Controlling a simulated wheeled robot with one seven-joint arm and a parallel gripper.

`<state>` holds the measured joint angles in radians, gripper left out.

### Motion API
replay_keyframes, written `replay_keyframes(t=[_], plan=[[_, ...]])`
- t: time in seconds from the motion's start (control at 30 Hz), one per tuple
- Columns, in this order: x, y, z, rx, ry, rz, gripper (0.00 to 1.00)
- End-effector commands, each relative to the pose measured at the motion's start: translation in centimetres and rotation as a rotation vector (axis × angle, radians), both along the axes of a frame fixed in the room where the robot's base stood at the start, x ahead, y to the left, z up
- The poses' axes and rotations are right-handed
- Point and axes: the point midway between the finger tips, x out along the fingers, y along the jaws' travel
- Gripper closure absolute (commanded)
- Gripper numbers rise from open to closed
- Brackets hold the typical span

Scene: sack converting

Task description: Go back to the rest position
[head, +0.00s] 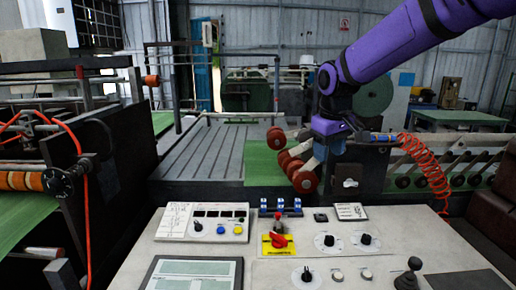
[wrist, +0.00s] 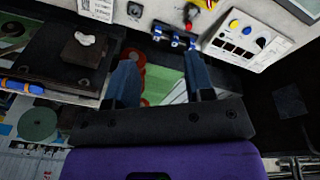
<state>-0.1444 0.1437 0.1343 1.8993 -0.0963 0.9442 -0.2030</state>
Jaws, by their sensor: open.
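My gripper (head: 322,153) hangs from my purple arm in the right half of the head view, beyond the far edge of the control panel (head: 230,262). In the wrist view my gripper (wrist: 161,65) shows two blue-grey fingers spread apart with nothing between them. Green sheet and red rollers show behind the gap. The panel (wrist: 290,12) lies along the top of the wrist view, apart from the fingers.
The panel carries a red knob on a yellow plate (head: 278,245), blue switches (head: 281,207) and a black joystick (head: 408,274). Ribbed decking (head: 205,150) lies open at centre left.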

Motion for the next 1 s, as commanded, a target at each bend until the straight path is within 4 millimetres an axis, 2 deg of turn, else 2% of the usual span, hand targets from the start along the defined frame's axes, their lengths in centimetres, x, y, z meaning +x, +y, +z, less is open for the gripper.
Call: replay_keyframes(t=[0.03, 0.2, 0.47, 0.63, 0.8, 1.0], plan=[[-1.5, -0.9, 1.2, 0.003, -0.018, -0.023, 0.51], [-6.2, -3.7, 3.7, 0.019, -0.065, -0.105, 0.51], [-13.9, -7.5, 6.0, 0.053, -0.136, -0.230, 0.51], [-19.0, -9.4, 6.4, 0.082, -0.182, -0.311, 0.51], [-24.0, -11.0, 5.8, 0.117, -0.226, -0.390, 0.51], [-28.6, -12.2, 4.5, 0.157, -0.270, -0.465, 0.51]])
